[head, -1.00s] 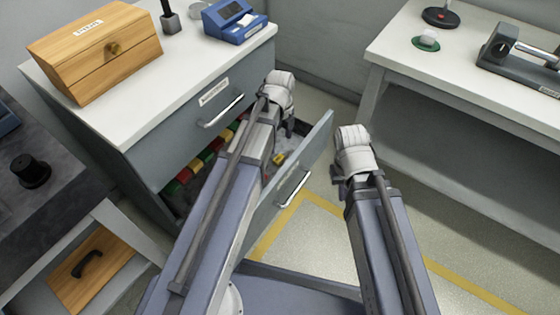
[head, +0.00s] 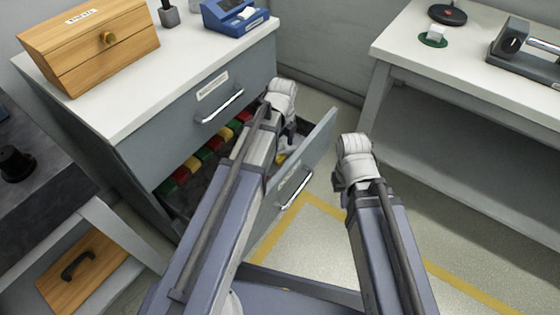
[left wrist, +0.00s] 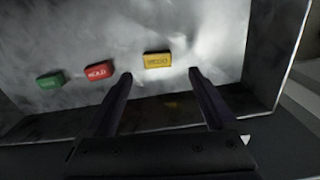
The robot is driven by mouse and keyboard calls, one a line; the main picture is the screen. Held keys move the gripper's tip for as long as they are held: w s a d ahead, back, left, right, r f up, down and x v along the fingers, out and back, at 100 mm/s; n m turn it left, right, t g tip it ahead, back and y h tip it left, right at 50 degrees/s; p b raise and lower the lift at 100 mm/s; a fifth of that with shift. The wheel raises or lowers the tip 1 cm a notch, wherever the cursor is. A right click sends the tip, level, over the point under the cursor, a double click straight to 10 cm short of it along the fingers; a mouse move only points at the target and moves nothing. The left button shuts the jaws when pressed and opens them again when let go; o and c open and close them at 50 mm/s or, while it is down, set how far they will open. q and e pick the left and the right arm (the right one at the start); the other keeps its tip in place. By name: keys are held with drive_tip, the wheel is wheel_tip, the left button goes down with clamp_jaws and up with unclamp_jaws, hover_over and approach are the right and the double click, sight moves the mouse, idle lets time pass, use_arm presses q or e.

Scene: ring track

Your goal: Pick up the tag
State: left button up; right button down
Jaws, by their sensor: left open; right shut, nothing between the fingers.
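In the left wrist view, a yellow tag (left wrist: 158,60) with dark lettering lies on the grey drawer floor, just beyond and between my fingertips. A red tag (left wrist: 97,74) and a green tag (left wrist: 50,80) lie to its left. My left gripper (left wrist: 160,82) is open and empty, reaching over the open drawer. In the head view, the left gripper (head: 284,130) hides much of the drawer, and a bit of yellow (head: 281,158) shows beside the arm. My right gripper (head: 342,182) is shut and empty, outside the drawer to the right.
The drawer front (head: 318,155) stands pulled out, with a handle. Several coloured blocks (head: 208,153) line the drawer's left side. Above is a closed labelled drawer (head: 212,88); a wooden box (head: 90,45) and a blue device (head: 232,17) stand on top. Another table (head: 430,80) is at right.

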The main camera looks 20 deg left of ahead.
sight(281, 159)
use_arm(q)
wheel_tip(281, 159, down, 5)
drive_tip(key=b, duration=0.4)
drive_tip(key=shift+s+a+b, duration=0.1)
drive_tip(key=shift+s+b, duration=0.05)
drive_tip(key=shift+b, duration=0.2)
drive_tip(key=shift+c, duration=0.3)
drive_tip(key=c, duration=1.4)
